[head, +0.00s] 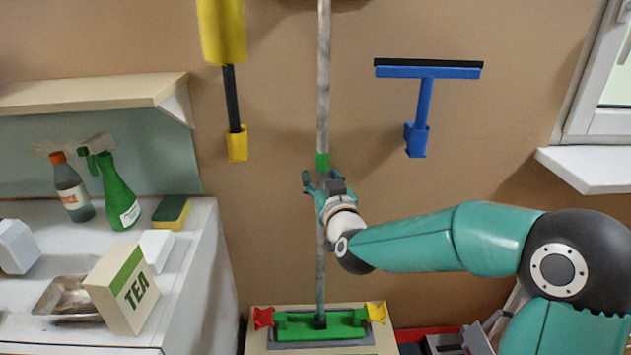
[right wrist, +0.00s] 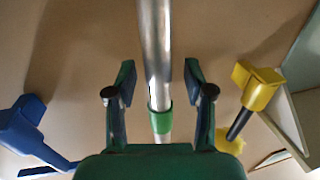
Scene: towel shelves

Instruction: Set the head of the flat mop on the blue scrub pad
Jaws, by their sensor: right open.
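The flat mop stands upright, its long grey pole (head: 323,90) with a green collar (head: 322,161) in front of the wall. Its green head (head: 345,325) is low, at a pale stand's top. My right gripper (head: 316,183) is at the pole just below the collar. In the right wrist view the pole (right wrist: 155,50) runs between the open fingers (right wrist: 160,88), with a gap on each side; the green collar (right wrist: 162,121) also shows there. I cannot make out a blue scrub pad. My left gripper is not in view.
A yellow tool (head: 222,32) and a blue squeegee (head: 428,73) hang either side of the pole. The left counter holds a tea box (head: 122,290), bottles (head: 118,195) and a sponge (head: 171,212). A window sill (head: 590,170) juts out right. Red (head: 263,317) and yellow (head: 376,311) pieces flank the mop head.

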